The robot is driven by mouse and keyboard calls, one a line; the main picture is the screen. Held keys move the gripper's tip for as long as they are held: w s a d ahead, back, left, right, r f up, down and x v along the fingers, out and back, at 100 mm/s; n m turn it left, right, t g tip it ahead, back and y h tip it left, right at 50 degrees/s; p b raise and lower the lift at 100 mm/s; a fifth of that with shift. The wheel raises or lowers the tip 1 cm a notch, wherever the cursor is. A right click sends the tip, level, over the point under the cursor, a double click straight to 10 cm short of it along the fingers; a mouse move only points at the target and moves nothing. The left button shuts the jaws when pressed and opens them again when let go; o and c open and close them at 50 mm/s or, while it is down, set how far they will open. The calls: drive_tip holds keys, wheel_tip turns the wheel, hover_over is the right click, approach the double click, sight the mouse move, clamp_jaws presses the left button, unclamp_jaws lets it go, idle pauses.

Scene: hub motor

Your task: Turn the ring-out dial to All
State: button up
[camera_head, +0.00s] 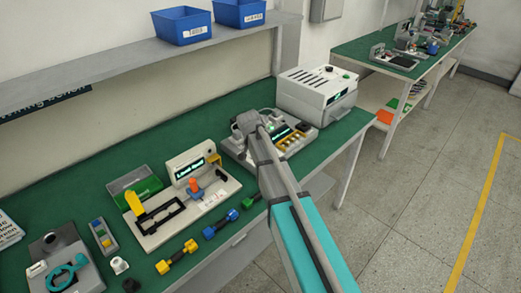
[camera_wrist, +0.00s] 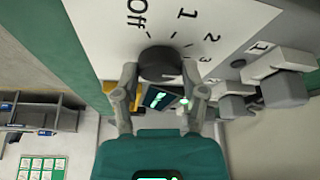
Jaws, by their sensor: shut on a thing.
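The ring-out dial (camera_wrist: 158,62) is a dark round knob on a white panel (camera_wrist: 105,35) in the wrist view. Printed marks "Off", "1", "2" and "3" run around it. "All" is not readable here, and I cannot tell which mark the dial points to. My gripper (camera_wrist: 158,78) is shut on the dial, one finger on each side. In the head view my arm reaches over the grey tester (camera_head: 297,141) with yellow buttons and a lit display, and it hides the dial.
A white box-shaped instrument (camera_head: 316,92) stands just behind the tester. A beige fixture (camera_head: 168,228) with a display, and blue and yellow dumbbell-shaped parts, lie to the left on the green bench. Blue bins (camera_head: 181,26) sit on the shelf above.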

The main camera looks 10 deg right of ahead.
drive_tip(key=m, duration=0.2)
drive_tip(key=m+g+h, duration=0.1)
drive_tip(key=m, duration=0.1)
drive_tip(key=shift+w+a+m, duration=0.1)
drive_tip(key=shift+w+m, duration=0.1)
drive_tip(key=shift+m, duration=0.2)
drive_tip(key=m+g, duration=0.1)
drive_tip(key=m, duration=0.2)
drive_tip(key=shift+m+g+h, duration=0.3)
drive_tip(key=shift+g, duration=0.1)
drive_tip(key=m+g, duration=0.1)
drive_tip(key=m, duration=0.3)
drive_tip(key=shift+w+g, duration=0.15)
drive_tip(key=shift+g, duration=0.25)
drive_tip(key=shift+m+g, duration=0.6)
drive_tip(key=shift+m, duration=1.2)
drive_tip(key=o, duration=1.2)
drive_tip(key=shift+c, duration=0.2)
